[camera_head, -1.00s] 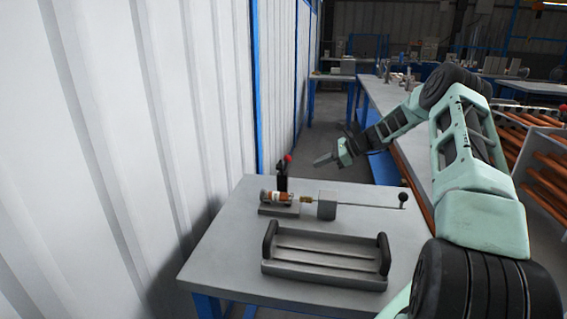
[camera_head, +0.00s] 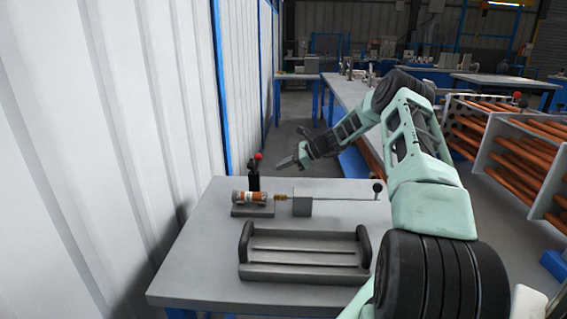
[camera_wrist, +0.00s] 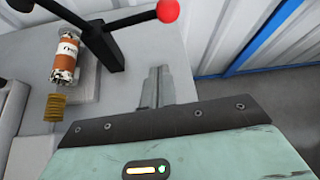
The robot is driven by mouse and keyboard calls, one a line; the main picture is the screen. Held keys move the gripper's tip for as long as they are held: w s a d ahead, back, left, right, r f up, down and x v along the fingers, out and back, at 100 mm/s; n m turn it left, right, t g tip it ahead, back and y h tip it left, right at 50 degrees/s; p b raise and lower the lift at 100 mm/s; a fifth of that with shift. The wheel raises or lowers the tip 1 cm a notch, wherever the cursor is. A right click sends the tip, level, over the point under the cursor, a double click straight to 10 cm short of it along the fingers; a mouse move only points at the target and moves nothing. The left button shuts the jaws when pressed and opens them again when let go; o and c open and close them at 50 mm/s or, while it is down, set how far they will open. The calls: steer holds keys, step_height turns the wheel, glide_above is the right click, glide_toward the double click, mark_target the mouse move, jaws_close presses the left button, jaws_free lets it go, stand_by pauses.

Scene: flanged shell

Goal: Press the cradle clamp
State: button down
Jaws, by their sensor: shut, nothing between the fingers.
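The cradle clamp is a black post (camera_head: 253,177) with a red ball-ended handle (camera_head: 258,156), standing behind the cradle (camera_head: 252,211). An orange-and-white shell with metal ends (camera_head: 250,197) lies in the cradle. My gripper (camera_head: 283,163) is shut and empty, just right of the clamp in the head view. In the wrist view its closed fingers (camera_wrist: 158,84) point up the picture. The red ball (camera_wrist: 168,11) is beyond the fingertips there, with a gap between them. The black clamp arms (camera_wrist: 105,40) and the shell (camera_wrist: 67,50) are to the left.
A brass tip (camera_head: 281,198), a grey block (camera_head: 302,202) and a rod with a black knob (camera_head: 377,187) line up right of the shell. A grey tray with two black handles (camera_head: 305,271) sits in front. A corrugated wall (camera_head: 110,120) runs along the left.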

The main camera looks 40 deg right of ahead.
steer(key=x, duration=0.7)
steer(key=shift+a, duration=0.1)
step_height(320, 180, up, 3)
steer(key=shift+a+p, duration=0.15)
steer(key=shift+p, duration=0.4)
steer(key=shift+a+r, duration=0.15)
steer(key=shift+r, duration=0.35)
steer(key=shift+w, duration=0.15)
steer(key=shift+r, duration=0.2)
